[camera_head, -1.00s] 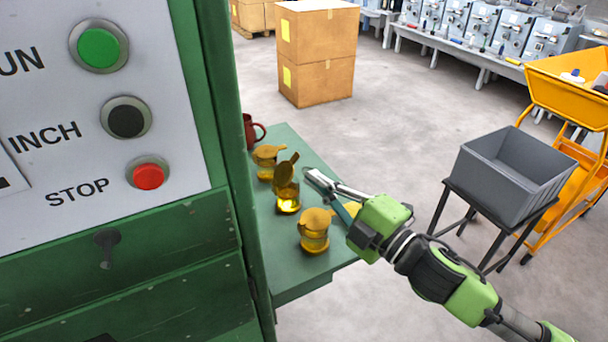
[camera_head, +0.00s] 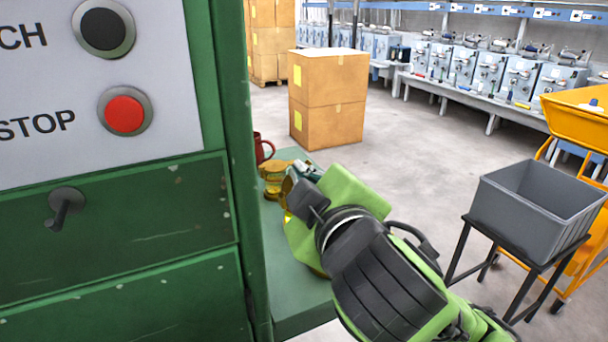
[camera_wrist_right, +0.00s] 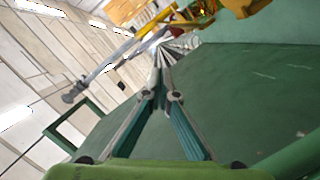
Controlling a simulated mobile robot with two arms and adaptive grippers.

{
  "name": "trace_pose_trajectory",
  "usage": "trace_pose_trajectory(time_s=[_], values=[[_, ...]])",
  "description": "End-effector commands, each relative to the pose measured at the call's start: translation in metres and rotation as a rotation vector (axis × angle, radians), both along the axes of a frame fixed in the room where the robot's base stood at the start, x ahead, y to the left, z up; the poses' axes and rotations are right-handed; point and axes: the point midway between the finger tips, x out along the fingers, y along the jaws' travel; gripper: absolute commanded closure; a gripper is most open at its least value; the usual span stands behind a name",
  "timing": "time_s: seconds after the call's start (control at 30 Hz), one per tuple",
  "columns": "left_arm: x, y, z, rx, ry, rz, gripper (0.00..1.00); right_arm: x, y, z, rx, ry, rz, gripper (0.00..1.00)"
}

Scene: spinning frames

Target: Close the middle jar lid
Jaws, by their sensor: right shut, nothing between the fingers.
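Brass-yellow jars stand in a row on the green table (camera_head: 300,305). The far jar (camera_head: 271,181) shows at the table's back, beside my gripper. The middle jar (camera_head: 287,190) is mostly hidden behind my right gripper; only a dark gold edge shows, so I cannot tell its lid's angle. The near jar (camera_head: 317,272) is almost fully covered by my arm. My right gripper (camera_head: 306,170) is shut and empty, over the table near the middle jar. In the wrist view its fingers (camera_wrist_right: 165,60) meet, with yellow pieces (camera_wrist_right: 182,22) beyond them. My left gripper is out of view.
A red mug (camera_head: 262,148) sits at the table's far left. A green machine cabinet (camera_head: 120,240) borders the table on the left. A grey bin (camera_head: 535,205) on a stand is at right. Cardboard boxes (camera_head: 328,98) stand on the floor behind, with open floor between.

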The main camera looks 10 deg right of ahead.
Motion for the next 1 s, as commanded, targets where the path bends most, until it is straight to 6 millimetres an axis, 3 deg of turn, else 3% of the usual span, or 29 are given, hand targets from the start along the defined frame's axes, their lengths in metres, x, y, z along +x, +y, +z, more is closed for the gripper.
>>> trace_pose_trajectory(time_s=[0.17, 0.57, 0.8, 1.0], values=[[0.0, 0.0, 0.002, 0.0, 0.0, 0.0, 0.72, 0.017, 0.001, -0.003, -0.003, 0.006, -0.005, 1.0], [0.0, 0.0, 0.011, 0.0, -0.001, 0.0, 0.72, 0.1, 0.011, -0.016, -0.003, 0.006, -0.007, 1.0], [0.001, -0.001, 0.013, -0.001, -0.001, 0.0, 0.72, 0.105, -0.013, -0.038, -0.003, 0.005, -0.004, 1.0], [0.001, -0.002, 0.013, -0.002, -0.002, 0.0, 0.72, 0.106, -0.017, -0.043, -0.002, 0.002, -0.003, 1.0]])
